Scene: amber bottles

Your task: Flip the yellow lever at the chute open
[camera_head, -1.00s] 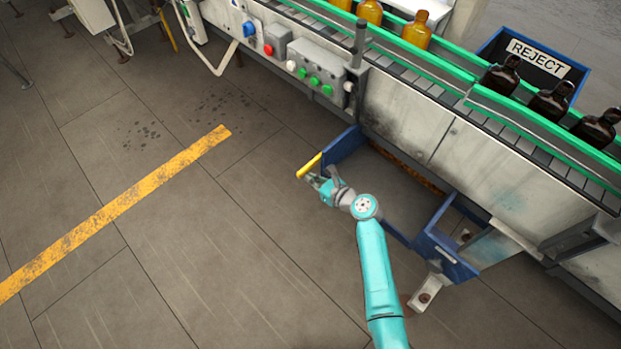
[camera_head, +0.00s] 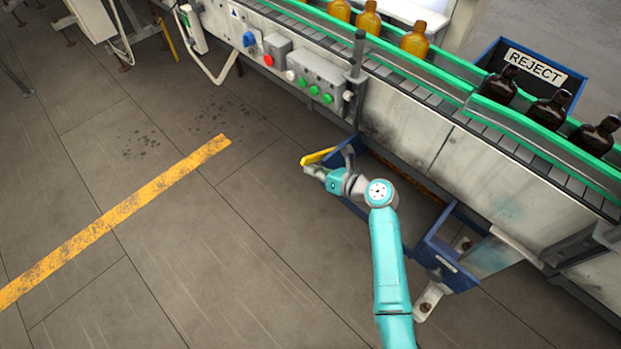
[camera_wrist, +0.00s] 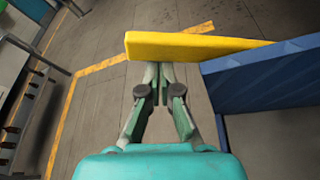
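The yellow lever (camera_head: 317,157) sticks out to the left from the blue chute (camera_head: 357,148) below the conveyor. In the wrist view the lever (camera_wrist: 185,46) is a flat yellow bar lying across the picture, beside the blue chute wall (camera_wrist: 265,78). My gripper (camera_head: 310,169) is right at the lever in the head view. In the wrist view my gripper (camera_wrist: 158,68) has its fingertips together at the lower edge of the lever.
The conveyor (camera_head: 425,105) carries amber bottles (camera_head: 416,40) and dark bottles (camera_head: 500,84). A blue REJECT bin (camera_head: 530,67) stands behind it. A control box with buttons (camera_head: 315,78) is above the lever. The floor left of the chute is clear, with a yellow line (camera_head: 130,215).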

